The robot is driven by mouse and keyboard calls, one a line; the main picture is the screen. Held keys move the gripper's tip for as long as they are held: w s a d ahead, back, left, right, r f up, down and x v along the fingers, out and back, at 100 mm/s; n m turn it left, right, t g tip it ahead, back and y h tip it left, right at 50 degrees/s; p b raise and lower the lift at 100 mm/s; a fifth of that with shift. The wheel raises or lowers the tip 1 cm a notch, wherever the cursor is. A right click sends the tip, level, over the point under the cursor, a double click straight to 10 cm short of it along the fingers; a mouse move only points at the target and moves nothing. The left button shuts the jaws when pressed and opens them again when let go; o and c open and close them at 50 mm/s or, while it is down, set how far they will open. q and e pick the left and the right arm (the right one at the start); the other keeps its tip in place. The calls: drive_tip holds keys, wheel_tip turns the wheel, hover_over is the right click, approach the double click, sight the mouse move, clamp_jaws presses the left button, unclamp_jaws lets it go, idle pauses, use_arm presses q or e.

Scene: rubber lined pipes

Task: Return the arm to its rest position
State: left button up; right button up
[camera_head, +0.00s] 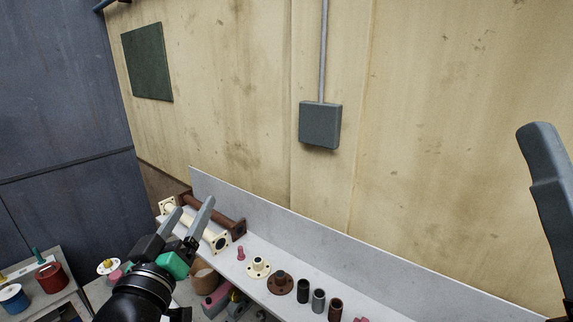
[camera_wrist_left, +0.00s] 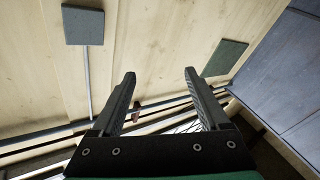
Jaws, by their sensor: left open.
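My left gripper (camera_head: 187,219) comes in from the lower left in the head view, in front of the left end of the grey shelf (camera_head: 300,224). Its two fingers are apart with nothing between them. In the left wrist view the same gripper (camera_wrist_left: 159,90) shows both fingers spread, pointing towards the beige wall, with an empty gap.
Cream and brown flanged pipes (camera_head: 216,240) lie on the shelf close to the left gripper. Flanges and short sleeves (camera_head: 303,291) stand along it to the right. A grey wall box (camera_head: 320,125) hangs above. A side table with spools (camera_head: 50,277) stands at lower left.

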use_arm(q)
drive_tip(key=s+r+m+t+h, duration=0.1)
drive_tip(key=s+r+m+t, duration=0.3)
drive_tip(key=s+r, duration=1.4)
drive_tip(key=s+t, duration=0.3)
drive_tip(key=t, duration=0.1)
drive_tip(key=shift+s+a+r+m, duration=0.25)
drive_tip(key=shift+a+r+m, duration=0.05)
drive_tip(key=shift+a+r, duration=0.1)
